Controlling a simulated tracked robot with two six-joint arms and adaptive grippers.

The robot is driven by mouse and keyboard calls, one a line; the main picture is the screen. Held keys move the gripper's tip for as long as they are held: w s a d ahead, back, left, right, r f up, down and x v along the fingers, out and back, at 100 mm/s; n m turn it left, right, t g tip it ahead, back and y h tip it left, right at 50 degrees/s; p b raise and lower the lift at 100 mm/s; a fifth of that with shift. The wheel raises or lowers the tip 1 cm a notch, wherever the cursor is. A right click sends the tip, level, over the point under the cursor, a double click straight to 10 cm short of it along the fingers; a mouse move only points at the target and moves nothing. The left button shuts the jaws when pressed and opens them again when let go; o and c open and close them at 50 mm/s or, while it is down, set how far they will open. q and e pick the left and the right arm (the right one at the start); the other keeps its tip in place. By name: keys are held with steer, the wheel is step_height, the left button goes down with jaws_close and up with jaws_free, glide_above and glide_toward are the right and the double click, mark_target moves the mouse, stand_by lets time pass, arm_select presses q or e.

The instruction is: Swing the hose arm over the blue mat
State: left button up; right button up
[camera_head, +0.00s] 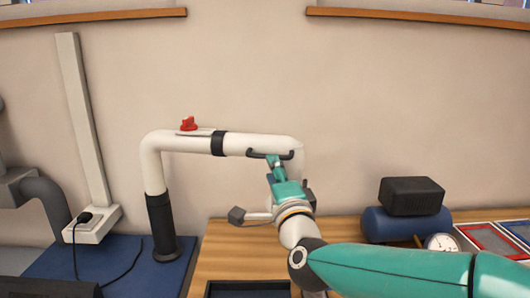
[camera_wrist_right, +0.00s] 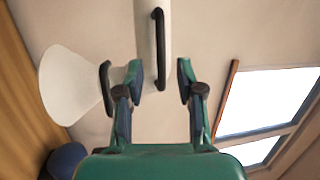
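The white hose arm (camera_head: 255,144) rises from a black base (camera_head: 163,228) and reaches right over the wooden bench. It has a red knob (camera_head: 188,124) on top and a black handle (camera_head: 270,154) near its right end. The blue mat (camera_head: 125,258) lies at lower left, around the base. My right gripper (camera_head: 274,160) is at the handle. In the right wrist view its fingers (camera_wrist_right: 160,78) are apart, with the lower end of the handle (camera_wrist_right: 158,45) between the tips; contact is unclear. The white hood (camera_wrist_right: 75,85) shows there beside the fingers. My left gripper is out of view.
A power strip (camera_head: 92,224) with a black cable stands at the mat's left. A dark tray (camera_head: 247,289) is at the front. A blue tank (camera_head: 405,225) with a black box (camera_head: 411,196) and a gauge (camera_head: 441,243) are at right. Wooden bench (camera_head: 240,250) shows bare below the arm.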

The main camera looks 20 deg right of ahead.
steer(key=p+x, duration=0.1)
steer(key=x, duration=0.5)
jaws_close()
steer(key=shift+f, duration=0.1)
